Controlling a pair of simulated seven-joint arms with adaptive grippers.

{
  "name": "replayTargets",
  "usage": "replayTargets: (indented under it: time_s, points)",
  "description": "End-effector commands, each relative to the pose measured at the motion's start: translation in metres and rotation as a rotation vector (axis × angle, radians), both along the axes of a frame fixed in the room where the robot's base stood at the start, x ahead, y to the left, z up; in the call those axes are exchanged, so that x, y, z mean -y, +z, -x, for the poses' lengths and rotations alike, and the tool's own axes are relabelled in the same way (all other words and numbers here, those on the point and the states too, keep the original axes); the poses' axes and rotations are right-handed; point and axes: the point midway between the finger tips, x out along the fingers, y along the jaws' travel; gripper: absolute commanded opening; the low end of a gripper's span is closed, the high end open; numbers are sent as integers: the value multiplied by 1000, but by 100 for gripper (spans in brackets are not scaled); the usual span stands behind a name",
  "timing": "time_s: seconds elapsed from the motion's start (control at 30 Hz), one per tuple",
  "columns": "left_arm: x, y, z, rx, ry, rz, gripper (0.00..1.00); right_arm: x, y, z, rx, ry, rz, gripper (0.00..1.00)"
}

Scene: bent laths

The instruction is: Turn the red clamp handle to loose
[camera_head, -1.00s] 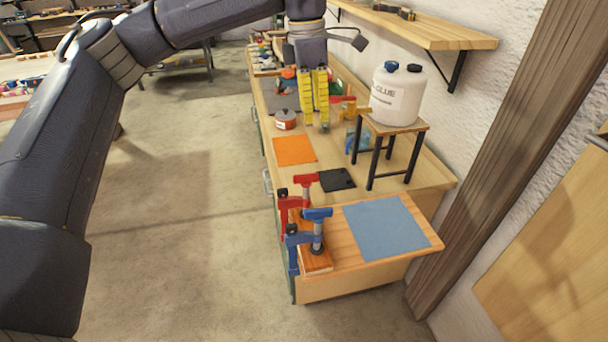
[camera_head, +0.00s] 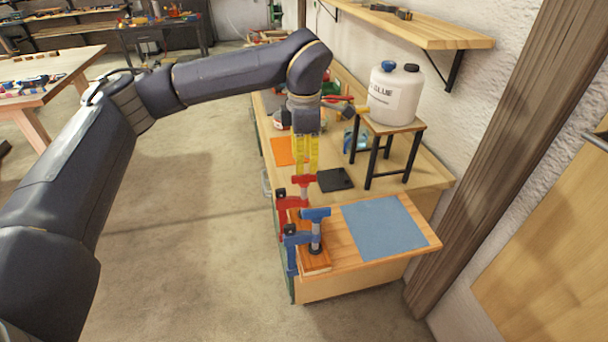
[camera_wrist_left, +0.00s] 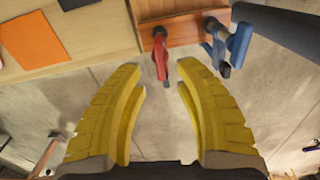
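The red clamp (camera_head: 284,206) stands at the left end of a wooden board, its red handle (camera_head: 304,180) on top. The blue clamp (camera_head: 293,240) stands just in front of it. In the left wrist view the red clamp (camera_wrist_left: 161,57) lies beyond the fingertips, centred on the gap between them. My left gripper (camera_head: 306,168) has yellow fingers and is open and empty. Its tips are just above and behind the red handle in the head view; whether they touch is unclear there, but the wrist view (camera_wrist_left: 161,80) shows a gap. My right gripper is not in view.
The blue clamp's handle (camera_head: 315,214) is close to the red one. A blue sheet (camera_head: 385,228) lies on the board (camera_head: 346,262). Behind are a black pad (camera_head: 335,180), an orange sheet (camera_head: 282,151) and a stand (camera_head: 371,158) with a glue jug (camera_head: 394,95). Floor left of the bench is open.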

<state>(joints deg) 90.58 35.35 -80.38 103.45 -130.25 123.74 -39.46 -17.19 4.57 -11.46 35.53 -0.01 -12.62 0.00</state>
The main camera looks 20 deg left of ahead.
Motion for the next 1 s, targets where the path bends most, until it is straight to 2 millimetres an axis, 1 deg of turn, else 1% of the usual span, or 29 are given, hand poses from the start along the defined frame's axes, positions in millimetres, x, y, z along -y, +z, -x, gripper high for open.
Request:
replayTargets:
  time_s: [0.03,0.1,0.33,0.53,0.83,0.87,1.0]
  points:
    - [0,-9,1,-3,0,0,33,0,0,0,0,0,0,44]
    - [0,-18,1,-2,0,0,33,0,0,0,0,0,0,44]
    - [0,-40,0,0,0,1,33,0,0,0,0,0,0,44]
    - [0,-48,0,1,0,0,33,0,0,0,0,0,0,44]
    - [0,-49,0,0,0,1,33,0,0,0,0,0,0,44]
    - [0,-49,0,0,0,1,35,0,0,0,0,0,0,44]
    - [0,-48,0,0,0,1,18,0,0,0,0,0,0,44]
